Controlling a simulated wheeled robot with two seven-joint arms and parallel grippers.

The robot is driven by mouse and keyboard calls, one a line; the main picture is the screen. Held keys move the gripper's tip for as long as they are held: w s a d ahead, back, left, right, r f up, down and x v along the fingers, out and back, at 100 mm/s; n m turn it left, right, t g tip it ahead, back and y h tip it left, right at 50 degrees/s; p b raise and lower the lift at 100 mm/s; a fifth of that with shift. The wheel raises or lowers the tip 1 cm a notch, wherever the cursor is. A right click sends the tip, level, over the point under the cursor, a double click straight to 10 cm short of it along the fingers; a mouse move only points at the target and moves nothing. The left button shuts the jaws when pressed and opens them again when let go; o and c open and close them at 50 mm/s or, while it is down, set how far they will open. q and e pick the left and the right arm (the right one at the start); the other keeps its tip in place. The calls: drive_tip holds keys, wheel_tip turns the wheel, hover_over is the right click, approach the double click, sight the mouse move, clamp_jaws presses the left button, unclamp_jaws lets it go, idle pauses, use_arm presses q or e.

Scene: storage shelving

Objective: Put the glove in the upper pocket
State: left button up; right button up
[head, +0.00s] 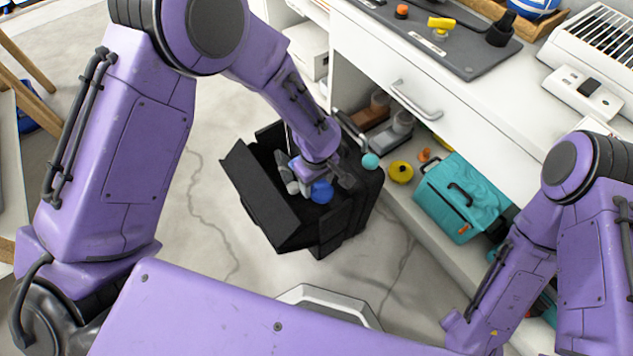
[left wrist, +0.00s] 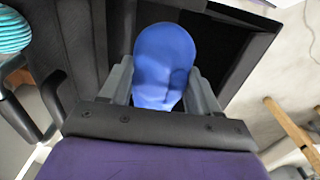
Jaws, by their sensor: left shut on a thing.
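The glove (head: 321,191) is a blue, rounded, soft-looking thing. My left gripper (head: 316,186) is shut on it, over the open black bag (head: 262,205) on the floor. In the left wrist view the glove (left wrist: 165,62) sits between the two grey fingers, with the bag's dark walls (left wrist: 85,40) around and behind it. I cannot tell how deep it is in the bag or which pocket is the upper one. My right arm shows at the right of the head view, but its gripper is out of view.
White shelving with a drawer handle (head: 415,100) stands right of the bag. Its low shelf holds a teal case (head: 466,196), a yellow round thing (head: 400,172) and a teal ball (head: 370,161) near the bag. Open floor (head: 205,215) lies left of the bag.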

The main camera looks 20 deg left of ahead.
use_arm(q)
wheel_tip(320, 180, down, 11)
drive_tip(key=b, duration=0.5)
drive_tip(key=o, duration=1.1)
drive_tip(key=shift+o, duration=0.2)
wheel_tip(320, 180, up, 14)
drive_tip(key=p, duration=1.4)
drive_tip(key=shift+r+p, duration=0.1)
drive_tip(key=shift+p, duration=0.3)
